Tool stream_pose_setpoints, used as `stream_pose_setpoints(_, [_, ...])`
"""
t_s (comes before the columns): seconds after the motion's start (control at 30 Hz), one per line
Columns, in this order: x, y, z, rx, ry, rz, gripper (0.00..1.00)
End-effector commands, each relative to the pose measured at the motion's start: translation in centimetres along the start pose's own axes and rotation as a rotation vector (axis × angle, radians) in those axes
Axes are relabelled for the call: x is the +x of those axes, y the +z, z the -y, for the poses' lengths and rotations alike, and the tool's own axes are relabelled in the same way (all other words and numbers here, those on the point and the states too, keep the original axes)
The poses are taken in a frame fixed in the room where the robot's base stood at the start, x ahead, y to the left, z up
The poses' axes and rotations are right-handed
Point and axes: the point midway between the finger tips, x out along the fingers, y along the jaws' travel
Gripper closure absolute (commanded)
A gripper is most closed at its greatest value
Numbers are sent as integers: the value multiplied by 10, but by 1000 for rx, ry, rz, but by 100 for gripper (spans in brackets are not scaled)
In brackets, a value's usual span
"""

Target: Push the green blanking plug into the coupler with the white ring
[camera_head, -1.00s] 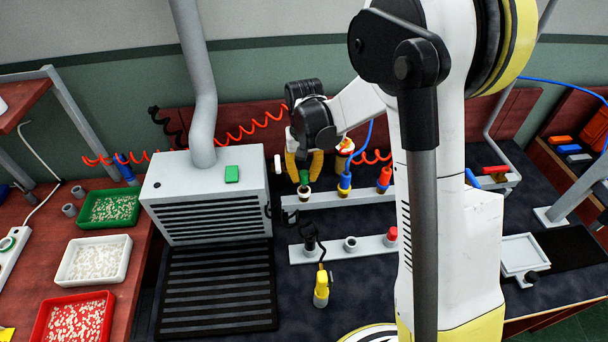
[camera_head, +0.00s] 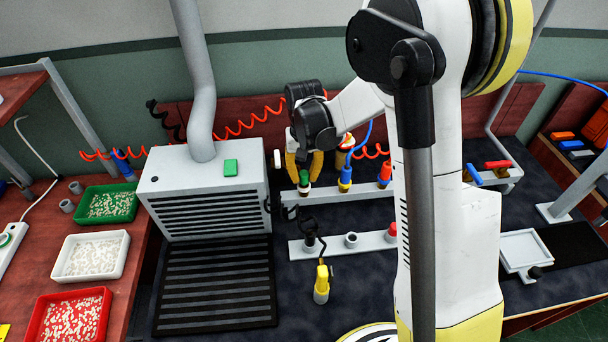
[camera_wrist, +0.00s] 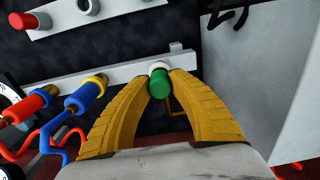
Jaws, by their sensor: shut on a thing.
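The green blanking plug (camera_wrist: 159,84) is between the yellow fingertips of my gripper (camera_wrist: 160,78) in the wrist view, and the fingers are shut on it. The white ring (camera_wrist: 158,66) of the coupler shows right at the plug's far end, at the end of the grey rail. In the head view my gripper (camera_head: 304,172) points down at the rail, with the plug (camera_head: 304,177) directly above the white-ringed coupler (camera_head: 304,188). Plug and ring look lined up and touching or nearly so. How deep the plug sits is hidden.
Blue (camera_head: 346,176) and red (camera_head: 385,174) fittings stand along the same rail to the right. A lower rail (camera_head: 370,242) carries a red cap and an open grey socket. A grey vented box (camera_head: 205,190) stands close on the left.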

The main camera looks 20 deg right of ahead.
Motion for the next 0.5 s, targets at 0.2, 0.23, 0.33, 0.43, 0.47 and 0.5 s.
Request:
stream_pose_setpoints(0.2, [10, 0, 0, 0, 0, 1, 100])
stream_pose_setpoints(0.23, [10, 1, 0, 0, 0, 1, 100])
stream_pose_setpoints(0.33, [9, 1, 0, 0, 0, 3, 100])
stream_pose_setpoints(0.43, [7, 2, 0, 0, 0, 4, 100])
stream_pose_setpoints(0.47, [6, 2, 0, 0, 0, 4, 100])
stream_pose_setpoints(0.5, [4, 2, 0, 0, 0, 4, 100])
